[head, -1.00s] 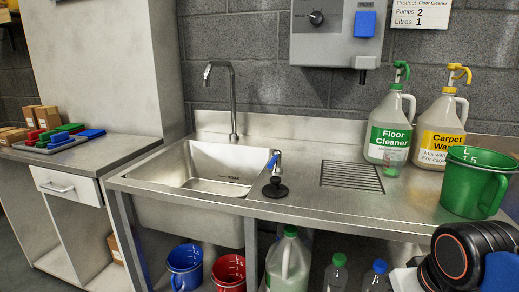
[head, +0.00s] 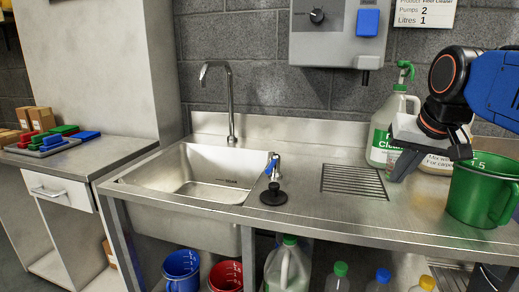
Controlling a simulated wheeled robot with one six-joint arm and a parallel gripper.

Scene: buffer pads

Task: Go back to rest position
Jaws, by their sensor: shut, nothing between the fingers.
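My gripper (head: 398,172) is at the right of the head view, raised above the steel counter (head: 300,219). Its fingers are shut and hold nothing. They point down and left, just left of the green jug (head: 485,187). My gripper and wrist cover part of the floor cleaner bottle (head: 379,145) and most of the carpet wash bottle (head: 437,162) behind.
A sink (head: 203,184) with a tap (head: 231,105) is left of centre. A drain grille (head: 352,181) lies in the counter. Coloured pads (head: 63,137) sit on the left bench. Jugs (head: 182,273) and bottles stand below.

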